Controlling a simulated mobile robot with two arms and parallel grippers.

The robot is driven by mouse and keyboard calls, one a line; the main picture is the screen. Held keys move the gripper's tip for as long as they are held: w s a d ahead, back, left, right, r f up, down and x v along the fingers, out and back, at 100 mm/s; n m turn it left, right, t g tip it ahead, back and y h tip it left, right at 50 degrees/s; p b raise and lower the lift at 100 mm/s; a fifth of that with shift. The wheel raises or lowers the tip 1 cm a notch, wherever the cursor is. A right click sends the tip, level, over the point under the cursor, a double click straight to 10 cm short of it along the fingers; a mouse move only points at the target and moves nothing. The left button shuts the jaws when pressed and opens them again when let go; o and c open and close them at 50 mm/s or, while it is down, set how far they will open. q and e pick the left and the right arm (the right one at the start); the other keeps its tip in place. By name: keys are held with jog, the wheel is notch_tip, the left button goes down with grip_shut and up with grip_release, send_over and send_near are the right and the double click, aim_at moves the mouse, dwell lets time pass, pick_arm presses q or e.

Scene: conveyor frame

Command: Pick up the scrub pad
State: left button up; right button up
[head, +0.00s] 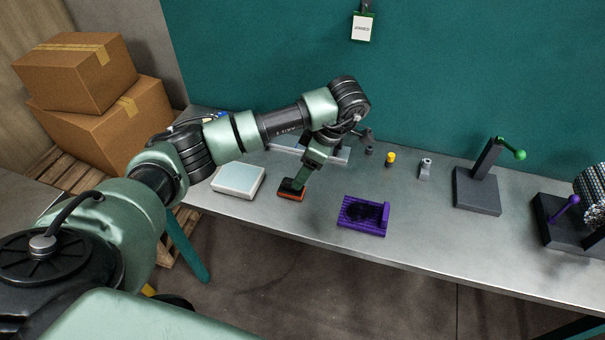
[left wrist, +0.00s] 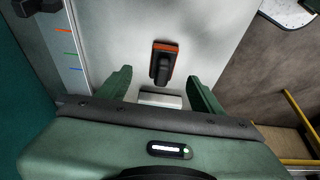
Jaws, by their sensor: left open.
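The scrub pad (head: 291,194) lies on the grey bench near its front edge, with an orange base and a black handle on top. In the left wrist view the scrub pad (left wrist: 164,47) is ahead of the two green fingers, roughly centred between their lines. My left gripper (head: 306,174) is open and points down just above the pad in the head view. The left wrist view shows its fingers (left wrist: 160,77) spread apart with nothing held. Whether a finger touches the handle cannot be told. My right gripper is in neither view.
A pale box (head: 238,180) lies left of the pad, and a purple ribbed tray (head: 363,216) right of it. Behind are a small yellow-topped piece (head: 390,159) and a grey fitting (head: 425,168). A green-knobbed lever stand (head: 477,190) is further right. Bare bench lies between.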

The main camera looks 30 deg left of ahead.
aim_at(292, 181)
pick_arm(q)
jog(key=shift+w+a+f, duration=0.15)
jog(key=shift+a+f, duration=0.35)
jog(key=shift+a, duration=0.2)
jog(key=shift+s+a+f+p, duration=0.25)
jog(key=shift+s+f+p, duration=0.05)
jog(key=shift+s+f, duration=0.2)
jog(key=shift+s+a+f+p, duration=0.2)
jog(key=shift+s+f+p, duration=0.15)
jog(key=shift+f, duration=0.15)
jog(key=x, duration=0.2)
jog(key=shift+w+f, duration=0.1)
jog(key=shift+f, duration=0.25)
jog(key=shift+a+f+p, duration=0.2)
jog(key=shift+f+p, duration=0.1)
jog(key=shift+f, duration=0.15)
jog(key=c, duration=1.4)
grip_shut()
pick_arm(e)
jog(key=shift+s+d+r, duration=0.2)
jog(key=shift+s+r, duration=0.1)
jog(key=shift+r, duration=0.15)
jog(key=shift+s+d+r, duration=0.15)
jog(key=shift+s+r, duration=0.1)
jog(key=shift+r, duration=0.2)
